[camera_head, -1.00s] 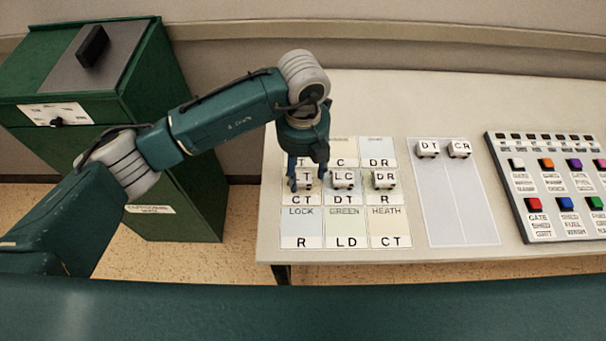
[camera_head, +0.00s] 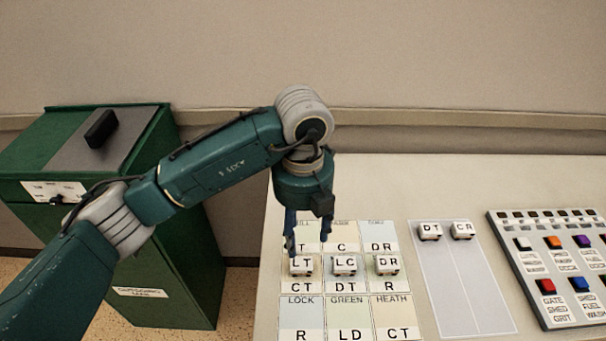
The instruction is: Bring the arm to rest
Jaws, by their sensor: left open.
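My left arm comes in from the left and bends down over the table. My left gripper (camera_head: 307,250) points down, open, its fingers just above or beside the white block marked LT (camera_head: 301,266); I cannot tell whether they touch it. White blocks marked LC (camera_head: 344,265) and DR (camera_head: 388,265) stand to its right in the same row. All three are on a card grid (camera_head: 348,305) with printed letters and names such as LOCK, GREEN and HEATH. My right gripper is not in view.
A pale panel (camera_head: 464,290) bears blocks marked DT (camera_head: 430,232) and CR (camera_head: 462,230). A button board (camera_head: 545,275) with coloured keys lies at the right. A green cabinet (camera_head: 165,270) stands left of the table (camera_head: 430,180). The table behind the cards is clear.

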